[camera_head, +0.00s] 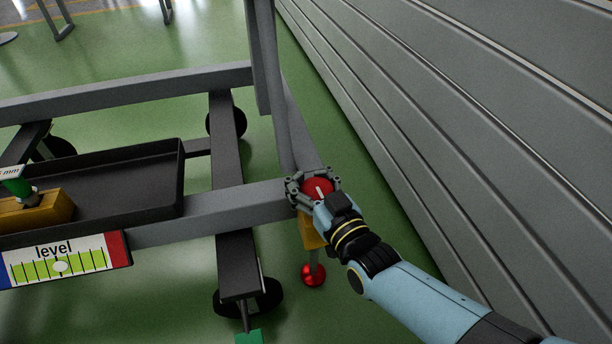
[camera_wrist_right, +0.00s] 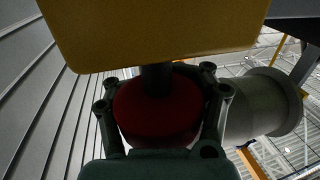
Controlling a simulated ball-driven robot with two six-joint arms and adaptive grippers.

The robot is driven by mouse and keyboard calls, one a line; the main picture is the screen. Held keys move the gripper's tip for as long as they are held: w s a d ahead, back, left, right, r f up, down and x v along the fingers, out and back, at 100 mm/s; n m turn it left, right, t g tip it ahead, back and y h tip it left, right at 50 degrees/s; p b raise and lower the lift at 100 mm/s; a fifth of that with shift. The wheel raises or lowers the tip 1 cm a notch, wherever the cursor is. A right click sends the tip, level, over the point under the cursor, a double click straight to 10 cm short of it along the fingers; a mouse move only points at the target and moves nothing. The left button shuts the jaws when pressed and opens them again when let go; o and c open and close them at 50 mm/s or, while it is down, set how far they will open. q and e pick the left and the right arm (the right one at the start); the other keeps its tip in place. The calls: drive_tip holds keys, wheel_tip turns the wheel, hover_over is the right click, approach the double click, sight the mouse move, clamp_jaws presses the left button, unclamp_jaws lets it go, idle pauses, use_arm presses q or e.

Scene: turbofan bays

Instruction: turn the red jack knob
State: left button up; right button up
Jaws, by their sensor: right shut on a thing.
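The red jack knob (camera_head: 318,187) sits on top of the jack at the corner of the grey frame. A pale mark shows on its top. My right gripper (camera_head: 312,186) is around the knob with its fingers shut on it. In the right wrist view the dark red knob (camera_wrist_right: 158,106) lies between the fingers, next to a dark shaft and the yellow jack body (camera_wrist_right: 155,30). Below the knob in the head view, the yellow body (camera_head: 311,232) leads down to a red foot (camera_head: 313,275) near the green floor. My left gripper is not in view.
A level gauge (camera_head: 62,262) with a pale round bubble is fixed to the frame's front. A black tray (camera_head: 120,185) and a wooden block (camera_head: 40,212) stand left. A grey slatted wall (camera_head: 470,130) runs close along the right. Black castors (camera_head: 228,122) are under the frame.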

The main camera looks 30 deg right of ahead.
drive_tip(key=shift+s+d+f, duration=0.1)
drive_tip(key=shift+s+f, duration=0.05)
drive_tip(key=o, duration=1.3)
drive_tip(key=shift+d, duration=0.1)
drive_tip(key=shift+o, duration=1)
drive_tip(key=s, duration=1.2)
drive_tip(key=shift+a, duration=0.2)
